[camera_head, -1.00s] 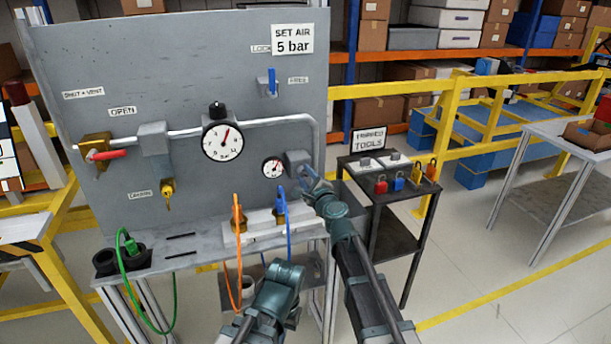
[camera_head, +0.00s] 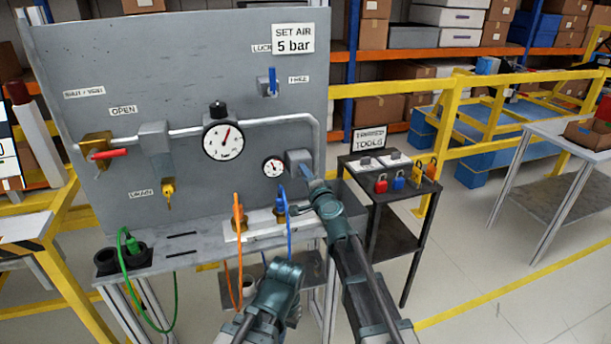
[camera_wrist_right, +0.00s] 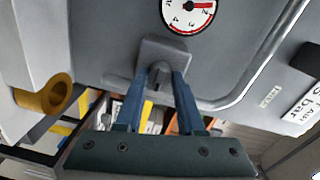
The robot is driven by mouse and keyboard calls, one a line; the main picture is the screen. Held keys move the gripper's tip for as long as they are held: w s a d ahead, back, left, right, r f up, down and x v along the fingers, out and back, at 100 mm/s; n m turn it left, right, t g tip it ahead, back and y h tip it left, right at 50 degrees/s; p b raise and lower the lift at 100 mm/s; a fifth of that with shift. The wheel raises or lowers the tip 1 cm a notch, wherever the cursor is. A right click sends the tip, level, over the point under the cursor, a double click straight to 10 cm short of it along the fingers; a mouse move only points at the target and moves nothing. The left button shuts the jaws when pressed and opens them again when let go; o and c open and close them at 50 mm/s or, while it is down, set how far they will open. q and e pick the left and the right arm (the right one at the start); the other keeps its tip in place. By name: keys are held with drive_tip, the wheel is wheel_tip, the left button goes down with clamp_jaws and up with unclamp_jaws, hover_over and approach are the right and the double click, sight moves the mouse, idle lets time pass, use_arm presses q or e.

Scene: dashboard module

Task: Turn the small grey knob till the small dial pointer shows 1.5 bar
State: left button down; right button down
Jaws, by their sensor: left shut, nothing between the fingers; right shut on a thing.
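The small grey knob (camera_wrist_right: 158,80) sits on a square grey block (camera_wrist_right: 166,56) on the panel; the block also shows in the head view (camera_head: 297,160). My right gripper (camera_wrist_right: 158,76) is shut on the knob, a blue finger on each side. In the head view my right gripper (camera_head: 310,174) hides the knob. The small dial (camera_head: 272,167) is left of the block; in the wrist view this dial (camera_wrist_right: 188,14) is cut off at the top. Its exact reading cannot be told. My left gripper (camera_head: 283,272) is shut and empty, low before the bench.
Orange (camera_head: 239,250) and blue (camera_head: 289,235) hoses hang near my grippers. A dark tool stand (camera_head: 390,210) with padlocks is close on the right.

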drive_tip(key=shift+n, duration=0.4)
drive_tip(key=c, duration=0.5)
unclamp_jaws()
drive_tip(key=v, duration=1.4)
drive_tip(key=shift+p, duration=0.3)
drive_tip(key=shift+a, duration=0.1)
